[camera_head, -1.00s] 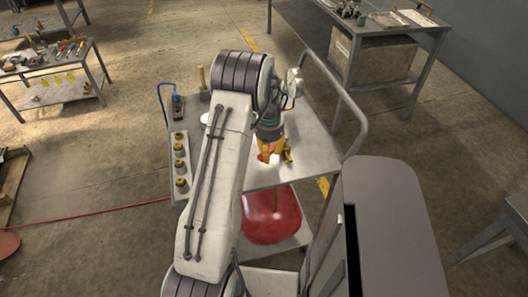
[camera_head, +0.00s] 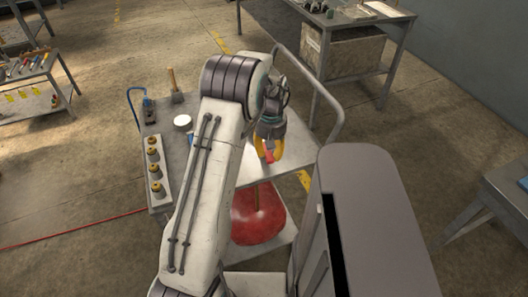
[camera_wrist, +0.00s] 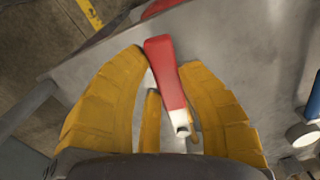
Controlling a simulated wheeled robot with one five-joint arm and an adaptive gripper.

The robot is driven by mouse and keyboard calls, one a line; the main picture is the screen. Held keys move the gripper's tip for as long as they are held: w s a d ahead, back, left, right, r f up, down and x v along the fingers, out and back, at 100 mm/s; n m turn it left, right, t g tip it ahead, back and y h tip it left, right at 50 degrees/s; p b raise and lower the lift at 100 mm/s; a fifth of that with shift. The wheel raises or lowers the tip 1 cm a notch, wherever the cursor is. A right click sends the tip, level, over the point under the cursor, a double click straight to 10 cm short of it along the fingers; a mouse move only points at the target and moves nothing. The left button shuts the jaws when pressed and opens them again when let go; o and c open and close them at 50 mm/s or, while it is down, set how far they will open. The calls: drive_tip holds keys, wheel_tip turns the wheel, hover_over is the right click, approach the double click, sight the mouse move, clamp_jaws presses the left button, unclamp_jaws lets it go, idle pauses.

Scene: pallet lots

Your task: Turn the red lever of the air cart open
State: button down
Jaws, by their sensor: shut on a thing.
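The red lever (camera_wrist: 170,80) shows in the wrist view between the yellow fingers of my gripper (camera_wrist: 163,60). It runs up and slightly left from a pale metal end. The fingers curve in from both sides and are shut on it near their tips. In the head view my gripper (camera_head: 268,151) is over the right part of the air cart's grey top (camera_head: 298,154), with a small bit of the red lever (camera_head: 270,157) showing between the fingers. The red tank (camera_head: 250,224) sits on the cart's lower shelf. The lever's pivot is not clear.
A row of brass-topped fittings (camera_head: 155,171), a white round item (camera_head: 182,121) and a wooden-handled brush (camera_head: 174,85) are on the cart's left side. The cart's handle rail (camera_head: 316,88) rises at right. A red hose (camera_head: 80,229) crosses the floor at left.

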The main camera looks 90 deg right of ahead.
drive_tip(key=shift+s+d+f+n, duration=0.15)
drive_tip(key=shift+s+n, duration=0.4)
drive_tip(key=shift+n, duration=0.25)
drive_tip(key=c, duration=0.8)
unclamp_jaws()
drive_tip(key=shift+s+d, duration=0.1)
drive_tip(key=shift+d, duration=0.05)
drive_tip(key=shift+r, duration=0.2)
wheel_tip(320, 180, up, 12)
drive_tip(key=shift+f, duration=0.1)
idle(0.4)
